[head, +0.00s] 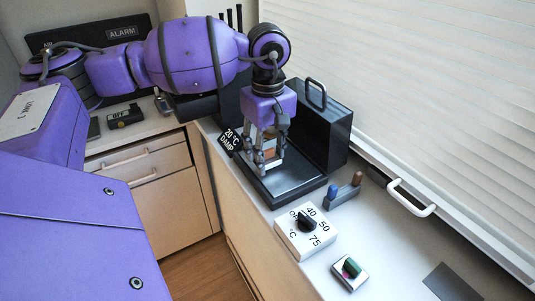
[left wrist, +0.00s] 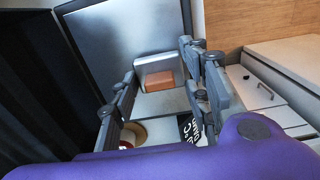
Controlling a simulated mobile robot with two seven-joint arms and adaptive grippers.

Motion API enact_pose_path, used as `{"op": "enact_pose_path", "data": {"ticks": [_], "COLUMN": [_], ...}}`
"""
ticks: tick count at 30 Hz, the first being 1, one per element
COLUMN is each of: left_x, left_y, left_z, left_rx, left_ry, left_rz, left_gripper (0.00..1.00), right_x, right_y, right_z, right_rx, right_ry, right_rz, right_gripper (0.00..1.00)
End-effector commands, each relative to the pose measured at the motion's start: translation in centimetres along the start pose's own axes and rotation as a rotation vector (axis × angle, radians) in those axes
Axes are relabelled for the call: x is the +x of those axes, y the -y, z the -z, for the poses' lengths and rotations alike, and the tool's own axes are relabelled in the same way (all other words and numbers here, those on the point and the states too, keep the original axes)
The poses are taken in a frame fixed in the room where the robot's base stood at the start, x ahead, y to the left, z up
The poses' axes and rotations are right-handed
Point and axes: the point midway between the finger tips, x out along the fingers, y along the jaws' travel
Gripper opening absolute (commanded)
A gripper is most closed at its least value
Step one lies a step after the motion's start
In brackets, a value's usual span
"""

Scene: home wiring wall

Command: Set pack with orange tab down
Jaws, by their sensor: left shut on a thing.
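The pack with the orange tab (head: 269,154) is between the fingers of my left gripper (head: 265,162), over the near left part of a black case's tray. In the left wrist view, the pack's pale grey body and orange tab (left wrist: 164,81) show between the two fingers of the left gripper (left wrist: 160,92), which is shut on it. Fingers hide part of the pack. I cannot tell whether its underside touches the tray. The black case (head: 338,134) has a tall back with a handle and a low tray (head: 300,184) with a grey metallic floor. My right gripper is not in view.
A black "20°C DAMP" sign (head: 231,139) stands left of the tray. A white handle (head: 411,198) juts from the shutter side.

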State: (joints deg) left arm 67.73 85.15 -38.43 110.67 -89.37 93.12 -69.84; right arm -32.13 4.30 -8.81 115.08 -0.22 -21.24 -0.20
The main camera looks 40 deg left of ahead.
Motion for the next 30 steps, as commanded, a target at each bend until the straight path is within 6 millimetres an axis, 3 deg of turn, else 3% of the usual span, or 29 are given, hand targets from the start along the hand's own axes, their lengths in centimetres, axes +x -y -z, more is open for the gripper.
{"op": "enact_pose_path", "data": {"ticks": [3, 14, 15, 18, 30], "left_x": [1.06, 1.60, 1.54, 1.47, 0.82], "left_y": [0.03, 0.05, 0.05, 0.05, 0.00], "left_z": [0.00, -0.02, -0.02, -0.02, 0.00], "left_rx": [0.000, 0.000, 0.000, 0.000, 0.000], "left_ry": [-0.001, 0.000, 0.000, -0.001, -0.002], "left_rz": [-0.001, 0.000, 0.000, 0.000, -0.003], "left_gripper": [0.17, 0.17, 0.47, 0.60, 0.62], "right_x": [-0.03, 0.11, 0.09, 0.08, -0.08], "right_y": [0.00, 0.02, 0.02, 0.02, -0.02], "right_z": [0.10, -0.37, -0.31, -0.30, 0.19], "right_rx": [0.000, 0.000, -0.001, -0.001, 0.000], "right_ry": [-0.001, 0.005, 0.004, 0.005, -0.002], "right_rz": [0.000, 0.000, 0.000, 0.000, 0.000], "right_gripper": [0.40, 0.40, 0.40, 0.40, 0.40]}}
